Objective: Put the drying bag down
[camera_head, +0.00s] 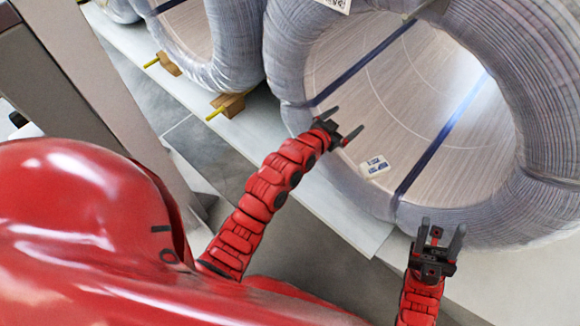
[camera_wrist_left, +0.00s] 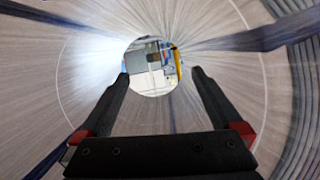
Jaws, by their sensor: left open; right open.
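The drying bag (camera_head: 374,165), a small white packet with blue print, lies on the lower inner wall of the large wrapped coil (camera_head: 545,75). It lies left of a blue strap and touches neither gripper. My left gripper (camera_head: 344,122) is open and empty at the coil's opening, up and left of the bag. In the left wrist view its open fingers (camera_wrist_left: 160,76) point down the coil's bore with nothing between them; the bag does not show there. My right gripper (camera_head: 442,228) is open and empty in front of the coil's lower rim, below and right of the bag.
Blue straps (camera_head: 440,140) cross the coil's bore. A second coil (camera_head: 235,45) stands to the left, with wooden wedges (camera_head: 233,104) with yellow rods by its base. A pale platform (camera_head: 345,215) lies under the coils. A grey post (camera_head: 95,85) rises at the left.

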